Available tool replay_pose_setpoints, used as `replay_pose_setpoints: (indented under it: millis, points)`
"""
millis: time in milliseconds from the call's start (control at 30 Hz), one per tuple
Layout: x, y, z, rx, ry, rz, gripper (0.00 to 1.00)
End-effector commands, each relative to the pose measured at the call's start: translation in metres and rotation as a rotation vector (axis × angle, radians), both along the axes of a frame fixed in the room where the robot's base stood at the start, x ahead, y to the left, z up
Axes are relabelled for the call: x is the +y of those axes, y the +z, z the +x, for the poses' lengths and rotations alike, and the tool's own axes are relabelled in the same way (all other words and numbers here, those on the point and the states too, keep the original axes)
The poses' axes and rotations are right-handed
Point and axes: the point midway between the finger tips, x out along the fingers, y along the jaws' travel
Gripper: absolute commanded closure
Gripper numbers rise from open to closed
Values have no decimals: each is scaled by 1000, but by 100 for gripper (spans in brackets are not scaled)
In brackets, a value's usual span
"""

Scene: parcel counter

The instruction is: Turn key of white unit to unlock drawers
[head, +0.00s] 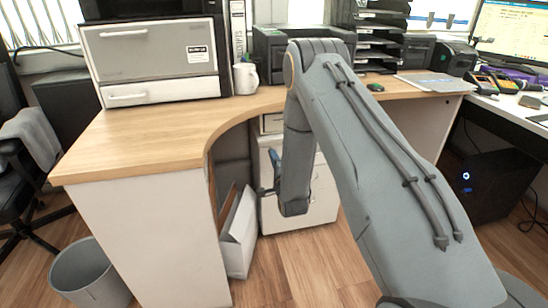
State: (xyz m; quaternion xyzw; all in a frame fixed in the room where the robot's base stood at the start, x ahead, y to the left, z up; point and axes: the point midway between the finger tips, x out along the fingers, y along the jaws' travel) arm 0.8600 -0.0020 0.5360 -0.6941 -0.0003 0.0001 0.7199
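The white drawer unit (312,212) stands on the floor under the curved wooden desk. My arm crosses in front of it and hides much of its front. My gripper (267,191) is at the left of the lower arm link, in front of the unit's left side. It is small and partly hidden, so I cannot tell whether it is open or shut, or whether it touches the unit. A small blue-grey part shows just above it at the same link. I cannot make out the key or its lock.
The wooden desk (130,140) curves above the unit. A white box-like holder (238,235) stands on the floor left of the unit. A grey bin (88,277) is at the lower left. A grey cabinet (150,52) and white mug (245,78) stand on the desk.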

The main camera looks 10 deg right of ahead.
Motion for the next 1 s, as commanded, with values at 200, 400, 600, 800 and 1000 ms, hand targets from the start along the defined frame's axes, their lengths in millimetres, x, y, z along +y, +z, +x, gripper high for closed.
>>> replay_pose_setpoints:
  millis: [200, 400, 600, 800, 1000]
  points:
    - [-2, -1, 0, 1, -4, 11, 100]
    - [-2, -1, 0, 1, -4, 11, 100]
    - [-1, -1, 0, 1, -3, 10, 78]
    - [1, 0, 0, 1, 0, 10, 78]
    - [-1, 0, -12, 3, -1, 10, 78]
